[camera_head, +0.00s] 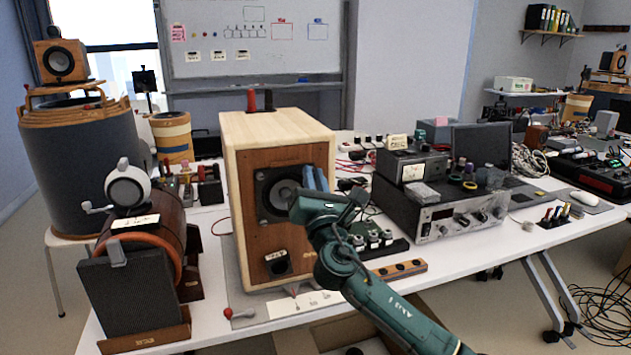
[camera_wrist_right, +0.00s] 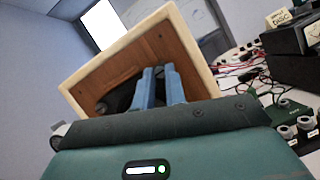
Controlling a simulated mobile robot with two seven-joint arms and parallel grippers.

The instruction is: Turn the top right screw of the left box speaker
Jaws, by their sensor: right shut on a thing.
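The box speaker (camera_head: 250,245), with a pale wood case and brown front panel, stands upright on the white table. Its round driver (camera_head: 281,194) sits in a dark square plate. The panel also shows tilted in the right wrist view (camera_wrist_right: 150,45). My right gripper (camera_head: 314,172) reaches in from the lower right, its two blue fingers at the upper right of the driver plate. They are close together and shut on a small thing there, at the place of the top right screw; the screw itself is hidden. In the right wrist view the blue fingertips (camera_wrist_right: 158,70) overlap the panel. My left gripper is not in view.
Left of the speaker stand a dark panel (camera_head: 130,290) and a drum with a white crank (camera_head: 127,187). Right of it are green-based terminals (camera_head: 375,240) and black instruments (camera_head: 445,215). A red-knobbed tool (camera_head: 238,314) lies at the table's front edge.

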